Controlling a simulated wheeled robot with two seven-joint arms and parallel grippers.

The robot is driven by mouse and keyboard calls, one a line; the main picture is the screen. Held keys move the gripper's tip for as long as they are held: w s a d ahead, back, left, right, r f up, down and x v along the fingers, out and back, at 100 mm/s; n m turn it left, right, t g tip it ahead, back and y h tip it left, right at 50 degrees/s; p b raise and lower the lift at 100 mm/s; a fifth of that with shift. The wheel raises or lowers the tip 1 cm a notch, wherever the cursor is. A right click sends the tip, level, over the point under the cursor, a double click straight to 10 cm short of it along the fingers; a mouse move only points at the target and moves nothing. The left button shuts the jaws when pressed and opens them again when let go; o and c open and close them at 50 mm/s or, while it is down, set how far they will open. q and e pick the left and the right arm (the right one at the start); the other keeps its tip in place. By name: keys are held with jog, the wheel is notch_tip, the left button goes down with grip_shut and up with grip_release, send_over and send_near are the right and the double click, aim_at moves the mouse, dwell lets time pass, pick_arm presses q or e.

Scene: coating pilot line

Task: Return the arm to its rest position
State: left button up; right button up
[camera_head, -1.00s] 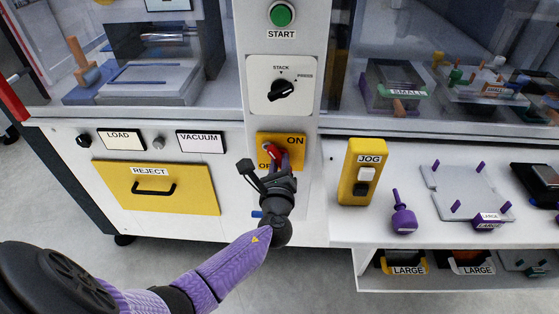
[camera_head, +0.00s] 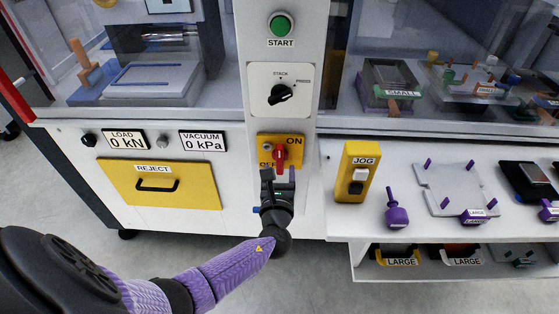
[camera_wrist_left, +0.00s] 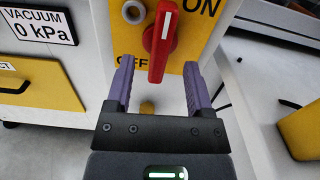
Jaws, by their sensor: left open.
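My left gripper (camera_head: 278,176) is open and empty, just below the red rotary switch handle (camera_head: 280,158) on its yellow plate (camera_head: 296,146) marked ON and OFF. In the left wrist view, the two purple fingers (camera_wrist_left: 158,72) stand either side of the lower end of the red handle (camera_wrist_left: 162,42), with a gap on each side. The handle points nearly straight up and down. My left arm comes in from the lower left. My right gripper is not in view.
The LOAD display (camera_head: 127,139) reads 0 kN and the VACUUM display (camera_head: 203,142) reads 0 kPa. A yellow REJECT drawer (camera_head: 118,184) is at left. A JOG box (camera_head: 352,170) and a purple knobbed tool (camera_head: 396,212) stand on the right shelf. Open floor lies below the cabinet front.

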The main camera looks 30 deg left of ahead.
pick_arm(q)
jog(key=v, duration=0.3)
jog(key=shift+p, duration=0.3)
jog(key=s+f+n+g+h, duration=0.5)
jog(key=s+f+n+g, duration=0.55)
jog(key=s+f, duration=1.05)
jog(key=s+d+f+n+g+h, duration=0.1)
jog(key=s+f+n, duration=0.3)
jog(key=s+n, duration=0.4)
jog(key=s+d+f+n+g+h, duration=0.2)
jog(key=s+n, duration=0.6)
jog(key=s, duration=0.6)
jog(key=shift+s+d+f+g, duration=0.15)
jog(key=shift+d+f+g, duration=0.2)
jog(key=shift+f+g, duration=0.7)
jog(key=shift+r, duration=0.2)
